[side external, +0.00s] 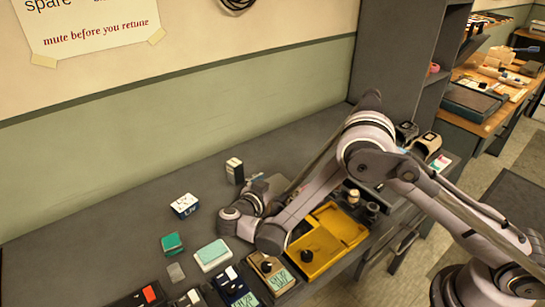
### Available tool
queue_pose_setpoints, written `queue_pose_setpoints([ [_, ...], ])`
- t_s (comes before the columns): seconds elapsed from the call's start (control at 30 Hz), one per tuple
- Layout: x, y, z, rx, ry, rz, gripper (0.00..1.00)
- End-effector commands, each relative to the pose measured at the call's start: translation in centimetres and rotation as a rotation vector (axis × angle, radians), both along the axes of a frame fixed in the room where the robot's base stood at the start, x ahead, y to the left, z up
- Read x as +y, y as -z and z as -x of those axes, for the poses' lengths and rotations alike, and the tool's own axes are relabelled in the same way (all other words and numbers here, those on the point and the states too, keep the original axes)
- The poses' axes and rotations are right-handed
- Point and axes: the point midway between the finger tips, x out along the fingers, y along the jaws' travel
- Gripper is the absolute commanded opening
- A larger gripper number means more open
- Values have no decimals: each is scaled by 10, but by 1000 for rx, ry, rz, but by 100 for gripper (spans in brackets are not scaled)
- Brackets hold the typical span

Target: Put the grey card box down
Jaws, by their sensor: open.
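My gripper (256,184) is at the bent end of my arm, low over the grey bench, and is partly hidden behind my wrist. It appears open, with nothing clearly held. A grey piece (277,183) shows just behind my forearm, close to the gripper; I cannot tell if it is the grey card box or if it touches the fingers. A small flat grey block (176,272) lies on the bench at the front left. A dark box with a pale top (235,170) stands upright behind the gripper.
A white and navy box (185,206), a green box (172,243) and a pale teal-topped box (213,255) stand left of my wrist. Several devices line the front edge, including a tan one (272,273). A yellow tray (342,227) lies right. The bench's back left is clear.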

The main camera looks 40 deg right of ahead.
Motion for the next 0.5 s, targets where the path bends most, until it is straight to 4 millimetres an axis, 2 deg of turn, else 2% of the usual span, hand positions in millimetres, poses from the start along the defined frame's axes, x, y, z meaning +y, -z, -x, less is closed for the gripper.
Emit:
queue_pose_setpoints([
  [0.13, 0, 0, 0, 0, -1, 0, 100],
  [0.17, 1, 0, 0, 0, -1, 0, 94],
  [0.33, 1, 0, 0, 0, -1, 0, 46],
  [0.43, 1, 0, 0, 0, -1, 0, 46],
  [0.47, 1, 0, 0, 0, -1, 0, 40],
  [0.5, 1, 0, 0, 0, -1, -1, 40],
])
